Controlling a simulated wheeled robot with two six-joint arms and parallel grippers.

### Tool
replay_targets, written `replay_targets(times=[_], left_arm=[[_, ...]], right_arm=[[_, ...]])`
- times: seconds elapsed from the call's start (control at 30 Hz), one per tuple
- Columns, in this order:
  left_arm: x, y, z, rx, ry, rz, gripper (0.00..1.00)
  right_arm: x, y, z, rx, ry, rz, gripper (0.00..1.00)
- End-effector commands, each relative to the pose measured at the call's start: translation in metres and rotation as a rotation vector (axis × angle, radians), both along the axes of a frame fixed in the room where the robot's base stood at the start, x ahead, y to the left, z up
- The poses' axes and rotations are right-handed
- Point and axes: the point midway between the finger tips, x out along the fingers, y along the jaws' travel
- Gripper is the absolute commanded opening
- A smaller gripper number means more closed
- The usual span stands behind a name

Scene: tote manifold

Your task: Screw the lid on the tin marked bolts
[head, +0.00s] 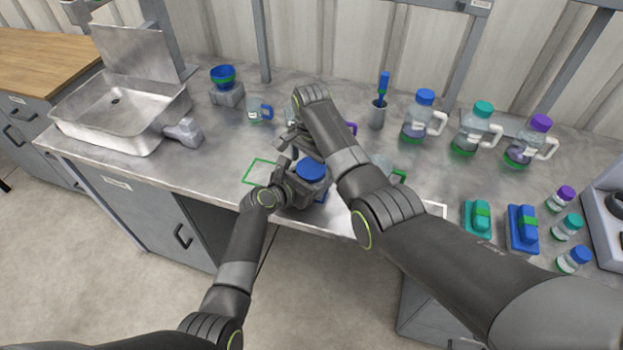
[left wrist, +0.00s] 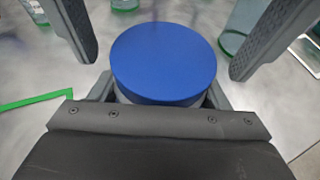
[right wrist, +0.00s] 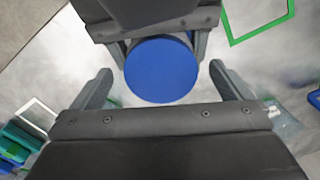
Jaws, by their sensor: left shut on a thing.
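A tin with a round blue lid (head: 311,169) stands near the front edge of the bench. The lid fills the middle of the left wrist view (left wrist: 163,62) and shows in the right wrist view (right wrist: 160,70). It sits on top of the tin; I cannot tell how tightly. My left gripper (head: 308,188) is shut on the tin's body, below the lid. My right gripper (right wrist: 160,88) is open, its fingers apart on either side of the lid without touching it. The tin's side and any marking are hidden.
A green outlined square (head: 249,172) lies left of the tin. A steel sink (head: 120,130) is at left. Lidded jugs (head: 418,118), a cup with a blue tool (head: 377,115) and small bottles (head: 567,227) stand right. Teal and blue blocks (head: 522,228) lie near the right front.

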Motion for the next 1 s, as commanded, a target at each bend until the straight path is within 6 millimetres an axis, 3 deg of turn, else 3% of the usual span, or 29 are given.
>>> replay_targets(times=[0.33, 0.8, 1.0], left_arm=[[0.000, 0.000, 0.000, 0.000, 0.001, -0.001, 0.06], [0.000, 0.000, 0.000, 0.000, 0.001, -0.001, 0.06], [0.000, 0.000, 0.000, 0.000, 0.001, -0.001, 0.06]], right_arm=[[0.001, 0.000, 0.009, 0.001, -0.002, 0.001, 0.98], [0.001, 0.000, 0.100, 0.000, -0.004, -0.001, 0.98], [0.001, 0.000, 0.118, 0.001, -0.001, 0.000, 0.98]])
